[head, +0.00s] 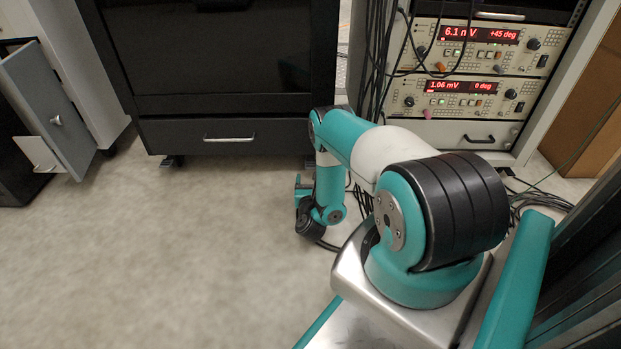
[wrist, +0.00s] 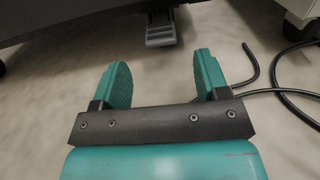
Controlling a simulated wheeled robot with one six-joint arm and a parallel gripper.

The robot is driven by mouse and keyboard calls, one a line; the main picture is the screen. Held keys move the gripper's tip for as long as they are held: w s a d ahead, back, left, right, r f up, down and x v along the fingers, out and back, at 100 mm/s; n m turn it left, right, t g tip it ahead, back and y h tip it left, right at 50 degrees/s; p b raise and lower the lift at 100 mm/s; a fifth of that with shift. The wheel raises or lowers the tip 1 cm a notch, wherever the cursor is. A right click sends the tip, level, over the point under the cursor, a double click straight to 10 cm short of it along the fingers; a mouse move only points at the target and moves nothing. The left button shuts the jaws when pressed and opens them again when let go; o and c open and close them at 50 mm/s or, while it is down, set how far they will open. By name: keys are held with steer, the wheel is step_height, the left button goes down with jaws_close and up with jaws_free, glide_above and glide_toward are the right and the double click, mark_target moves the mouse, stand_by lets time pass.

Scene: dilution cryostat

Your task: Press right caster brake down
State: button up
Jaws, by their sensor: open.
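A grey ridged brake pedal (wrist: 160,36) sticks out from under a dark cabinet edge at the top middle of the wrist view. It looks like the right caster brake. In the head view, the right caster (head: 310,163) under the black cabinet is mostly hidden by my arm. The left caster (head: 172,161) shows with a dark pedal at floor level. My gripper (wrist: 161,70) is open and empty, its two teal fingers pointing at the pedal, which lies beyond the tips and between them. In the head view, my gripper (head: 302,188) is low near the floor before the cabinet's right side.
Black cables (wrist: 285,93) lie on the floor to the right of my gripper. The black cabinet (head: 225,136) has a handled lower drawer. An instrument rack (head: 468,135) stands at the right. A grey door (head: 52,112) hangs open at the left. The floor (head: 170,260) at left is clear.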

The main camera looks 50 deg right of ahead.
mark_target(311, 169)
steer(key=b+x, duration=0.2)
steer(key=x, duration=0.1)
steer(key=b+x, duration=0.1)
steer(key=shift+w+d+f+b, duration=0.2)
steer(key=shift+d+f+b, duration=0.05)
steer(key=shift+f+b, duration=0.1)
steer(key=shift+w+d+r+b, duration=0.1)
steer(key=shift+w+d+b, duration=0.3)
steer(key=shift+d+b, duration=0.15)
steer(key=shift+w+d+r+b, duration=0.2)
steer(key=shift+w+r+b, duration=0.05)
steer(key=shift+b, duration=0.05)
